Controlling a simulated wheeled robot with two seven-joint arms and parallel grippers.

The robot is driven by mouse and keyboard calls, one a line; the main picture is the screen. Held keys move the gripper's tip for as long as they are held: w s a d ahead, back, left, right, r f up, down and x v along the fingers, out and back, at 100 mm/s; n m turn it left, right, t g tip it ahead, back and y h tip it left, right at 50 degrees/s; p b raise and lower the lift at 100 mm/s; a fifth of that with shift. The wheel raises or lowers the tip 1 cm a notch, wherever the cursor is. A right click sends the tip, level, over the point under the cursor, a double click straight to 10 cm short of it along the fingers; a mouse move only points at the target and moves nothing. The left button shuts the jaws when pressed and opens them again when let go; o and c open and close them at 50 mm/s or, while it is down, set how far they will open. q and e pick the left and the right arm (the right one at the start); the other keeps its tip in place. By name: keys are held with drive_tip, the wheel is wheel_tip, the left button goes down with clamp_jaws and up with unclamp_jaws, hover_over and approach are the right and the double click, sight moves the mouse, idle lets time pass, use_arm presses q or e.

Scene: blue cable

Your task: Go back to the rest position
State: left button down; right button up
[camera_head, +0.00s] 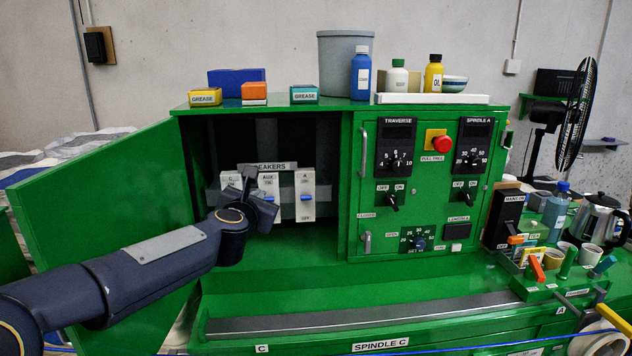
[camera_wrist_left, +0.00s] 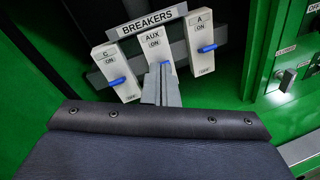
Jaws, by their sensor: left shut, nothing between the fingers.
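My left arm reaches in from the left of the head view. Its gripper (camera_head: 248,184) is shut and empty in front of the open breaker compartment of the green cabinet (camera_head: 275,110). In the left wrist view the closed fingers (camera_wrist_left: 160,75) overlap the lower part of the AUX breaker (camera_wrist_left: 154,47); I cannot tell whether they touch it. The C breaker (camera_wrist_left: 115,70) and A breaker (camera_wrist_left: 202,45) stand on either side, each with a blue lever. In the head view the gripper partly hides the C and AUX breakers. My right gripper is not in view.
The open green door (camera_head: 105,200) stands beside my left arm. A control panel (camera_head: 425,185) with knobs is right of the compartment. Bottles, boxes and a grey bin (camera_head: 345,65) stand on top. A blue cable (camera_head: 470,347) runs along the bottom edge.

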use_arm(q)
drive_tip(key=s+a+m+g+h, duration=0.1)
drive_tip(key=s+m+h, duration=0.3)
drive_tip(key=s+m, duration=0.65)
drive_tip(key=s+f+m+g, duration=0.3)
drive_tip(key=s+f+m, duration=0.3)
drive_tip(key=s, duration=0.4)
drive_tip(key=s+f+m+g, duration=0.3)
drive_tip(key=s+f+m, duration=0.4)
drive_tip(key=s, duration=0.4)
drive_tip(key=s+a+f+m+g, duration=0.1)
drive_tip(key=s+f+m+g, duration=0.3)
drive_tip(key=s+f+m, duration=0.3)
drive_tip(key=s, duration=0.4)
drive_tip(key=shift+f, duration=0.3)
drive_tip(key=shift+s+a, duration=0.1)
drive_tip(key=shift+a, duration=0.05)
